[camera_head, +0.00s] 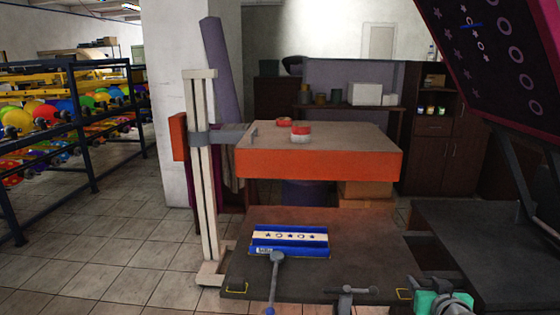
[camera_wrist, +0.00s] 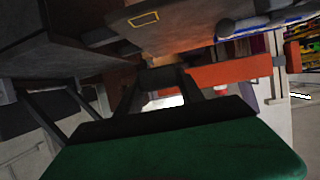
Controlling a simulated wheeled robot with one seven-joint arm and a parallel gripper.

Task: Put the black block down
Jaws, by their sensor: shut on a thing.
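My gripper (camera_head: 441,299) is at the lower right of the head view, by the right front corner of the low dark table (camera_head: 350,235). In the wrist view my gripper (camera_wrist: 160,88) shows two dark fingers closed on a small dark block, the black block (camera_wrist: 161,77). The block is held clear of any surface that I can see. In the head view I cannot make out the block against the gripper.
A blue and white striped flat piece with stars (camera_head: 290,240) lies on the low table. An orange-sided plate (camera_head: 320,165) hangs above, with red and white items (camera_head: 300,131) on it. A lever (camera_head: 275,275) stands at the front. A tilted purple screen (camera_head: 495,55) overhangs the right.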

